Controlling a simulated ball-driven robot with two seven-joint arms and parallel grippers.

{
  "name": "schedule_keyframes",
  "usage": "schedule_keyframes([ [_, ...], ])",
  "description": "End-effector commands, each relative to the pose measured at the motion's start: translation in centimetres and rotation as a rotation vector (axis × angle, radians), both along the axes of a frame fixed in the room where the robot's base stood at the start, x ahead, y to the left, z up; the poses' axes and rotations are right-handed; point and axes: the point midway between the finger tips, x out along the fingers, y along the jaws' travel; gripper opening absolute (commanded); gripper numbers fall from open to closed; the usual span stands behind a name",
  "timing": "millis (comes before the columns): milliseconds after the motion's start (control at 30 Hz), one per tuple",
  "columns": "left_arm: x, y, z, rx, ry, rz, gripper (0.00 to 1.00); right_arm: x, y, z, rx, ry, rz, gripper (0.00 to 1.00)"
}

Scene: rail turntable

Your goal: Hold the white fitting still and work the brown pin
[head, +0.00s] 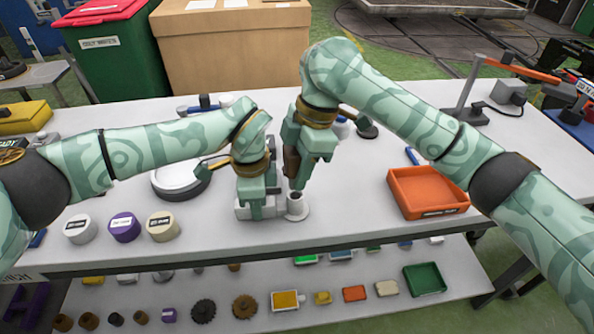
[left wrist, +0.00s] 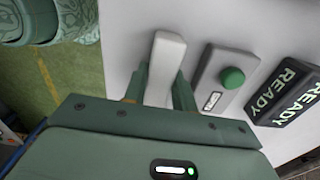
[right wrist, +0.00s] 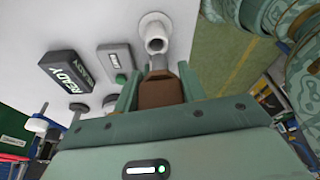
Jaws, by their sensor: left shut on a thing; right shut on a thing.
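The white fitting (head: 297,207) stands near the front of the table, with a round flange and a hollow upright tube. It also shows in the right wrist view (right wrist: 154,27). My left gripper (head: 257,208) is low beside it and shut on a white upright part (left wrist: 166,55), which I take to be the fitting's. My right gripper (head: 303,180) is above the tube, shut on the brown pin (right wrist: 160,93). The pin (head: 291,161) is partly hidden by the fingers. Its grey lower end is at the tube's mouth; I cannot tell how deep it sits.
A grey box with a green button (left wrist: 232,78) and a dark READY sign (left wrist: 286,97) stand close behind. An orange tray (head: 430,192) is at right. Several round tubs (head: 124,227) are at left. A lower shelf holds small parts. The table between fitting and tray is clear.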

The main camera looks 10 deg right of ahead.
Motion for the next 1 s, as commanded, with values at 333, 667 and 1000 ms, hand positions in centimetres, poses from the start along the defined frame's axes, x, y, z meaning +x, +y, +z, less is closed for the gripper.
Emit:
schedule_keyframes([
  [333,0.0,0.0,-0.1,0.001,0.002,0.000,0.00,0.0,0.0,0.9,0.000,-0.001,-0.001,0.05],
  [667,0.0,0.0,-0.1,0.001,0.001,0.000,0.00,0.1,-0.1,1.9,-0.001,-0.002,0.000,0.05],
  [1000,0.0,0.0,-0.1,0.001,0.001,0.000,0.00,0.1,0.0,5.1,0.000,-0.002,-0.001,0.04],
])
